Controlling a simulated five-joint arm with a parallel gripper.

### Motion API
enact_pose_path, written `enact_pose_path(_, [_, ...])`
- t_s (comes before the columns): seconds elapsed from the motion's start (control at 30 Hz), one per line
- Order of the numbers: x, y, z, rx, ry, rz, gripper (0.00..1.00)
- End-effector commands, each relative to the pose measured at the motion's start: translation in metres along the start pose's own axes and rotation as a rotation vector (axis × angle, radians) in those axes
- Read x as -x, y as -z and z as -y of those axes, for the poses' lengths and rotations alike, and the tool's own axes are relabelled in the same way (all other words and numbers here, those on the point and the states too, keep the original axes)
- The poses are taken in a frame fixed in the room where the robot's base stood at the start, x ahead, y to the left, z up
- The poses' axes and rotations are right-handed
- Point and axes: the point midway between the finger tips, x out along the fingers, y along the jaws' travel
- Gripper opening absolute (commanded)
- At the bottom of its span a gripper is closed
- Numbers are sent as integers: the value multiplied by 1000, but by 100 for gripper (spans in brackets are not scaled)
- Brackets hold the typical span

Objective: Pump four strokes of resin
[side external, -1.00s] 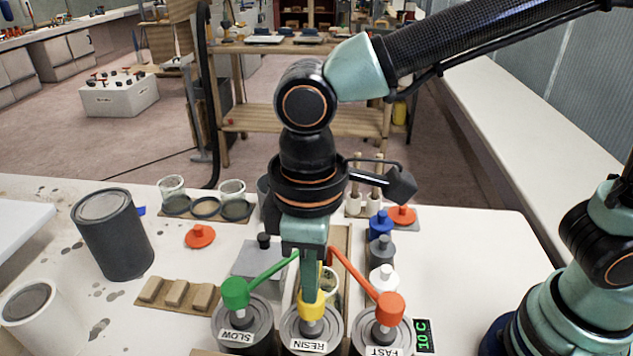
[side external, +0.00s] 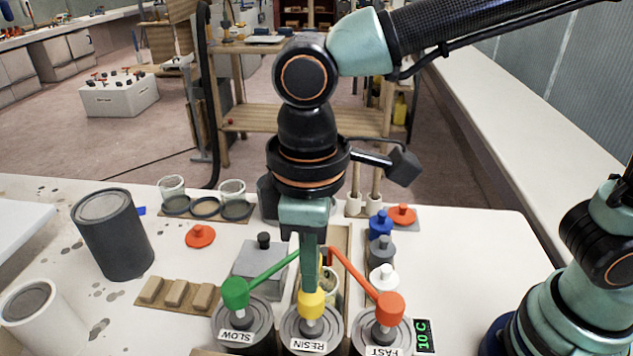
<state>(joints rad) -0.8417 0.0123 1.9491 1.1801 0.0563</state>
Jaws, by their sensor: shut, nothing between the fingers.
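The resin pump has a yellow head (side external: 312,304) on a grey can labelled RESIN (side external: 311,335) at the front centre. My gripper (side external: 309,288) is shut and empty, pointing down at the top of the yellow head. I cannot tell whether its tips touch the head. The pump's spout is mostly hidden behind the gripper. A green-headed pump (side external: 235,293) on the SLOW can stands to the left, and a red-headed pump (side external: 390,306) on the FAST can to the right. A clear cup (side external: 329,286) is partly hidden behind the resin pump.
A grey scale-like box (side external: 258,262) stands behind the green pump. Wooden blocks (side external: 176,293) and a dark grey can (side external: 113,240) are at left. Blue, grey and white bottles (side external: 383,277) stand at right. A display reading 10 C (side external: 424,336) is beside the FAST can.

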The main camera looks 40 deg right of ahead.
Motion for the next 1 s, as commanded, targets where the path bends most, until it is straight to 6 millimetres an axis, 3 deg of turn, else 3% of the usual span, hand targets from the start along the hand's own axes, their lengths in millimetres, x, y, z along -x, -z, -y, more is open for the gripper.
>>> enact_pose_path(1.0, [-30, 0, 0, 0, 0, 3, 0])
